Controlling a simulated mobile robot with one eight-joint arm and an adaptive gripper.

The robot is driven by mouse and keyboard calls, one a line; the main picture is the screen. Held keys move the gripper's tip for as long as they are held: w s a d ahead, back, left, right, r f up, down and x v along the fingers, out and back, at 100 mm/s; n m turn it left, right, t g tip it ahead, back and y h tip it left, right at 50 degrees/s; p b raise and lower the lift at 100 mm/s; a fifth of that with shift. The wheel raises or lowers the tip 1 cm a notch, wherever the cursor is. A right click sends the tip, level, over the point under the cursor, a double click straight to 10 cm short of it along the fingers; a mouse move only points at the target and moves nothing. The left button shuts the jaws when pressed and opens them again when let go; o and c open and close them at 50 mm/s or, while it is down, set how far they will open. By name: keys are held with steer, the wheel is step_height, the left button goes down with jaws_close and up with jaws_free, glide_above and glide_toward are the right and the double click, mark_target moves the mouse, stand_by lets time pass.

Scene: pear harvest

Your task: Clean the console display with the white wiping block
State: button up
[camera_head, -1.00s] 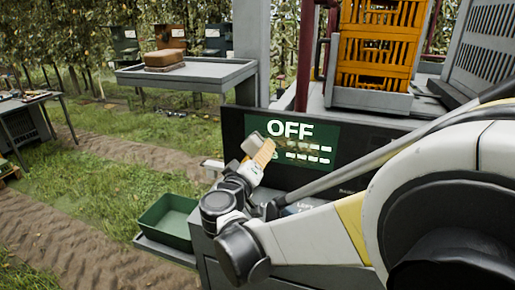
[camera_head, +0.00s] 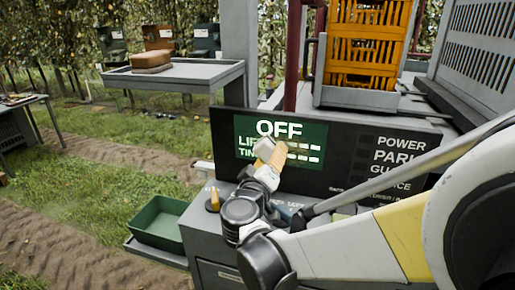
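The console display (camera_head: 245,125) is a green screen on a dark panel, reading OFF with smaller lines below. A faint brownish smear (camera_head: 299,147) shows to the right of my gripper, over the small bars. My gripper (camera_head: 272,152), with orange ridged fingers, is in front of the lower middle of the screen. A pale block (camera_head: 263,148), which looks like the white wiping block, sits at the fingertips, and the fingers appear closed on it. I cannot tell whether the block touches the screen. My gripper and the block hide part of the small text.
White labels including POWER (camera_head: 401,142) are on the panel's right, partly behind my arm. A green tray (camera_head: 160,222) is at lower left. A small orange-brown object (camera_head: 214,200) stands on the console ledge. An orange crate (camera_head: 368,45) is behind, and a grey table (camera_head: 215,74) is at back left.

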mark_target(310, 154)
steer(key=shift+s+d, duration=0.55)
steer(key=shift+d, duration=1)
steer(key=shift+s+d, duration=0.55)
steer(key=shift+d, duration=1)
steer(key=shift+s+d, duration=0.55)
steer(key=shift+d, duration=1)
steer(key=shift+a, duration=0.1)
